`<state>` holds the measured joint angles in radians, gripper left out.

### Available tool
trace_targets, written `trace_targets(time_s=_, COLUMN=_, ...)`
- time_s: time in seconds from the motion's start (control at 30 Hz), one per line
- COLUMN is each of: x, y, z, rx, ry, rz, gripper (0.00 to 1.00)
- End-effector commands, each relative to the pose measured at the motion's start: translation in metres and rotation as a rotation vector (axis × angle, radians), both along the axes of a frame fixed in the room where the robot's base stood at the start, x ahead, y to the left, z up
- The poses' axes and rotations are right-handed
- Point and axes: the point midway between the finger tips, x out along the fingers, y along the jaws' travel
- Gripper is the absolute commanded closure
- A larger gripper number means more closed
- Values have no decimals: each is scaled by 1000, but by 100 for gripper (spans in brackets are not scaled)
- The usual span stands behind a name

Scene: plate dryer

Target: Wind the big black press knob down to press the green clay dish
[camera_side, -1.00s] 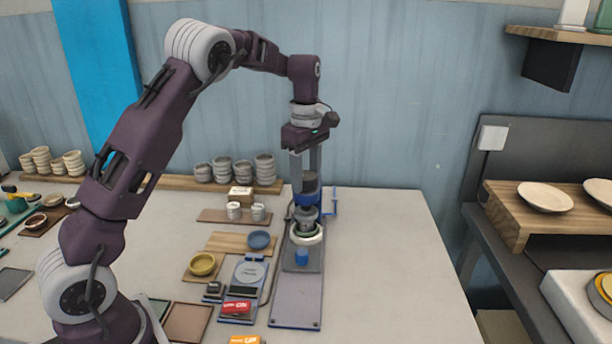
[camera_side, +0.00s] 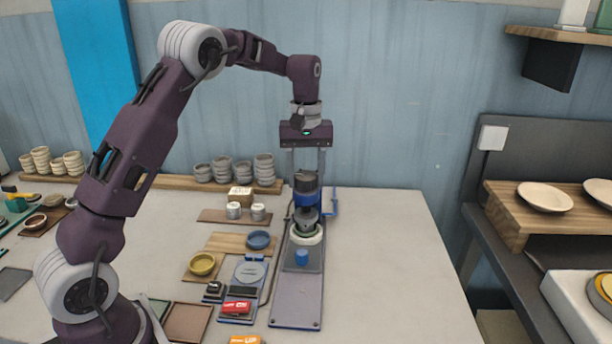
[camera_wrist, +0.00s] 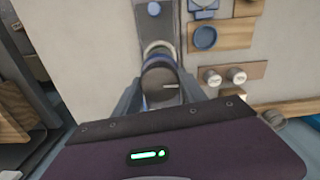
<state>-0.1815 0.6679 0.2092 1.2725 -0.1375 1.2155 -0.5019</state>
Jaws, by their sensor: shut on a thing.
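The black press knob (camera_side: 306,183) tops a blue-collared press on a grey base plate (camera_side: 297,302). My gripper (camera_side: 307,176) points straight down, its two fingers on either side of the knob and shut on it. In the wrist view the knob (camera_wrist: 160,86) shows a pale line on its top, between my fingers. Below the press head a pale ring (camera_side: 307,236) sits on the plate, with a bit of green at the press foot. The green clay dish is mostly hidden under the press head, so I cannot tell how far it is pressed.
A small blue cylinder (camera_side: 302,257) stands on the base plate in front of the press. A blue dish (camera_side: 258,239), a yellow dish (camera_side: 202,264) and a scale (camera_side: 250,272) lie to the left. Stacked cups (camera_side: 264,167) stand behind. The table to the right is clear.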

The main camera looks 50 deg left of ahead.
Motion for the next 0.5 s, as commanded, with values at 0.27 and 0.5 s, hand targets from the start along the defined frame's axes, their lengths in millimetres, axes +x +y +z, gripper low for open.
trace_targets(time_s=0.27, x=1, y=0, z=1, rx=0, ry=-4, rz=-109, gripper=92)
trace_targets(time_s=0.5, x=1, y=0, z=2, rx=1, ry=-5, rz=-143, gripper=92)
